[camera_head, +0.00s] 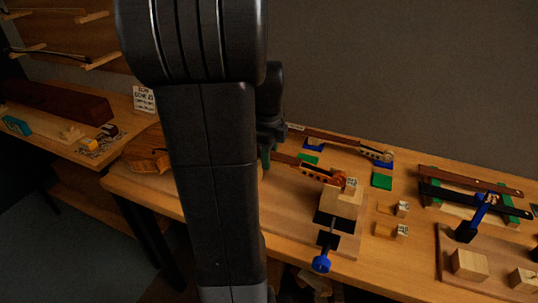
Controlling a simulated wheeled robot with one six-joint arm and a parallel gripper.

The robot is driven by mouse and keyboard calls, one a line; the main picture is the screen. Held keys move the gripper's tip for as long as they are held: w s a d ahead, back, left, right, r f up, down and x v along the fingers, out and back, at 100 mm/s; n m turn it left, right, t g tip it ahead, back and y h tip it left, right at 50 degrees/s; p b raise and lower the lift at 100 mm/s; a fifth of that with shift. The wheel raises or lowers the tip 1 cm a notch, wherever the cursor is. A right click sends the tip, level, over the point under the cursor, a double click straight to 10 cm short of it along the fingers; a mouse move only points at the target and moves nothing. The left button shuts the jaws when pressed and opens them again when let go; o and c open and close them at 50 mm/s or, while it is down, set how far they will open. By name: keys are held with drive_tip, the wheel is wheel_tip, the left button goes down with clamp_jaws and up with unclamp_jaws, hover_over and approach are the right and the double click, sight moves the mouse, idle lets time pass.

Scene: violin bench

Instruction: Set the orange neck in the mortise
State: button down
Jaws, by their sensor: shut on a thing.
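The orange neck (312,171) runs from beside my gripper at its left to its orange scroll at the right. My gripper (266,158), partly hidden behind my own arm, is shut on the neck near its left end. An orange-brown violin body (148,152) lies on the bench at the left of my arm. My arm hides its middle and right part, and the mortise cannot be seen. A wooden clamp block (341,202) with a blue-knobbed screw stands below the scroll; I cannot tell whether they touch.
A second neck (350,145) rests across blue and green supports behind. Small wooden pieces (402,230) lie right of the clamp. Farther right are a rack with dark bars (470,178), a blue-handled tool (477,215) and wooden blocks (469,264). A printed card (144,99) stands at left.

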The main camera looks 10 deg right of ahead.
idle(0.3)
drive_tip(key=c, duration=1)
unclamp_jaws()
drive_tip(key=shift+c, duration=0.2)
drive_tip(key=shift+r, duration=0.1)
wheel_tip(320, 180, up, 14)
drive_tip(key=p, duration=0.1)
drive_tip(key=shift+f, duration=0.2)
drive_tip(key=shift+a, duration=0.1)
wheel_tip(320, 180, down, 14)
drive_tip(key=shift+b, duration=0.5)
drive_tip(key=shift+r, duration=0.2)
